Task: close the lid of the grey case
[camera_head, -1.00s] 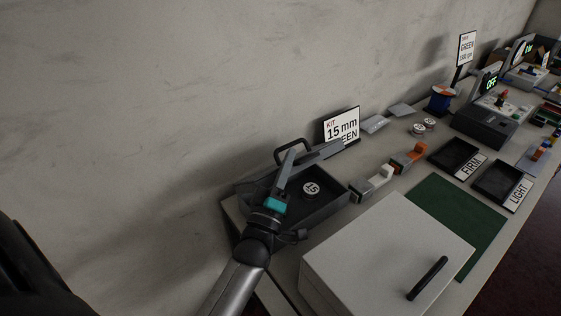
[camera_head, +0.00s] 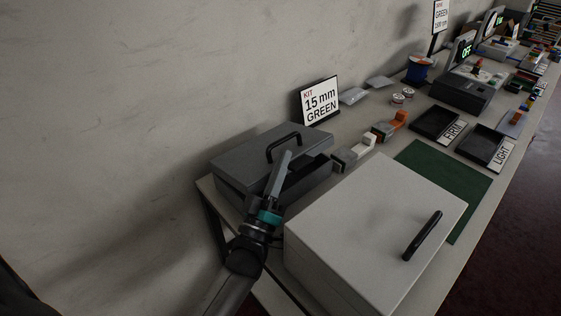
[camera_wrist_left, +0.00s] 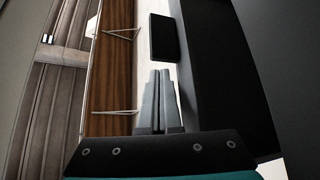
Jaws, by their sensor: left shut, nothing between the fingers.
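The grey case (camera_head: 310,184) sits at the near left end of the table, against the wall side. In the left wrist view the shut fingers (camera_wrist_left: 160,98) point up beside a large dark surface. The inside of the case is mostly hidden. My right gripper is not in view.
A large white box (camera_head: 385,205) with a black handle stands close to the right of the case. A sign (camera_head: 320,100) stands behind the case. A green mat (camera_head: 440,185), trays marked FIRM (camera_head: 436,124) and LIGHT (camera_head: 484,147), and small parts lie farther right.

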